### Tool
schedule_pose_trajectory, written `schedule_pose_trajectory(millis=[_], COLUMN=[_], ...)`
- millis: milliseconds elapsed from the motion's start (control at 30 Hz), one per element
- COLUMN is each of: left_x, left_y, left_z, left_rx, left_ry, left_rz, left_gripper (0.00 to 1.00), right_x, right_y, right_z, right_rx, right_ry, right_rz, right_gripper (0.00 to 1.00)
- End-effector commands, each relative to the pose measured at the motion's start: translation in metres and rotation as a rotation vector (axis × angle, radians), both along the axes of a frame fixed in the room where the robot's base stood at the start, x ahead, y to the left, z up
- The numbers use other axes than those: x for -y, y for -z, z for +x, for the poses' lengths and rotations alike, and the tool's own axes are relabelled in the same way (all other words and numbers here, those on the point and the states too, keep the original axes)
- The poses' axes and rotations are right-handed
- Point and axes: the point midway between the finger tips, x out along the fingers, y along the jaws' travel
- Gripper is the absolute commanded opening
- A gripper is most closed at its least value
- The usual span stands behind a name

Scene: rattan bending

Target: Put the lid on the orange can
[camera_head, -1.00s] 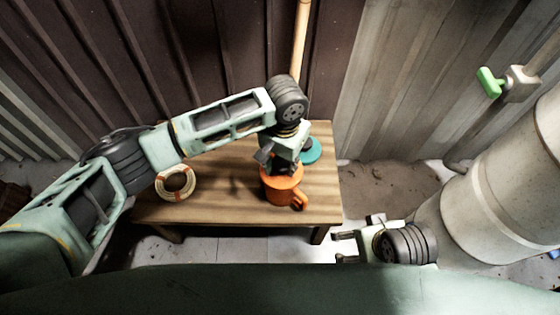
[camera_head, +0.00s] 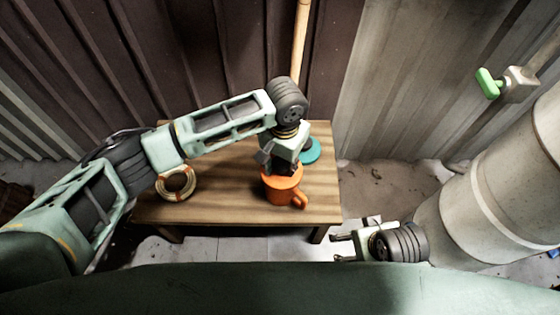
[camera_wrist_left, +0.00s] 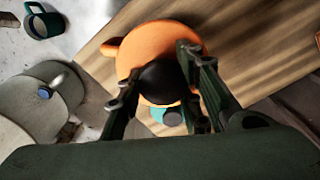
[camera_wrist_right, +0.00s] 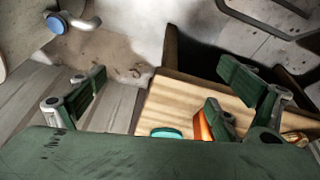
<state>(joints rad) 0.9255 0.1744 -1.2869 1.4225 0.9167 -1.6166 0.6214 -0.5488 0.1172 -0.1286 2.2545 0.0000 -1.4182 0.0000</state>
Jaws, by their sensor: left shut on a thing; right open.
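The orange can (camera_head: 283,191) stands upright on the wooden table, its handle toward the front right. My left gripper (camera_head: 284,168) is directly above it, pointing down. In the left wrist view its fingers (camera_wrist_left: 160,78) are shut on a dark rounded piece, apparently the knob of the lid (camera_wrist_left: 160,38), whose round top looks orange. The can is mostly hidden below. I cannot tell whether the lid touches the can's rim. My right gripper (camera_head: 336,247) is open and empty, low in front of the table's right side.
A teal round object (camera_head: 311,151) sits on the table (camera_head: 225,200) just behind the can. A pale coiled ring (camera_head: 177,184) lies at the table's left. A bamboo pole (camera_head: 300,40) leans at the back wall. A green-handled valve (camera_head: 489,83) is at right.

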Motion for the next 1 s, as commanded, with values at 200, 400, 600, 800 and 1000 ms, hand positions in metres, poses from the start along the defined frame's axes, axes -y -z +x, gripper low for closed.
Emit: schedule_pose_trajectory(millis=[200, 400, 600, 800, 1000], left_x=[0.0, 0.0, 0.0, 0.0, 0.0], left_y=[0.0, 0.001, 0.001, 0.002, 0.002], left_z=[0.0, 0.0, 0.0, 0.0, 0.0], left_rx=[0.0, 0.0, 0.0, 0.0, 0.0], left_ry=[0.0, 0.0, 0.0, 0.0, 0.0], left_rz=[0.0, -0.001, -0.001, -0.001, -0.001], left_gripper=[0.03, 0.03, 0.03, 0.03, 0.03], right_x=[-0.004, -0.004, -0.003, -0.002, 0.0], right_y=[0.002, 0.007, 0.01, 0.013, 0.015], right_z=[0.003, 0.003, 0.005, 0.007, 0.007], right_rx=[0.008, 0.001, 0.002, 0.006, 0.002], right_ry=[0.003, 0.004, 0.002, -0.002, -0.004], right_rz=[0.01, 0.009, 0.007, 0.003, -0.001], right_gripper=[0.93, 0.93, 0.93, 0.93, 0.93])
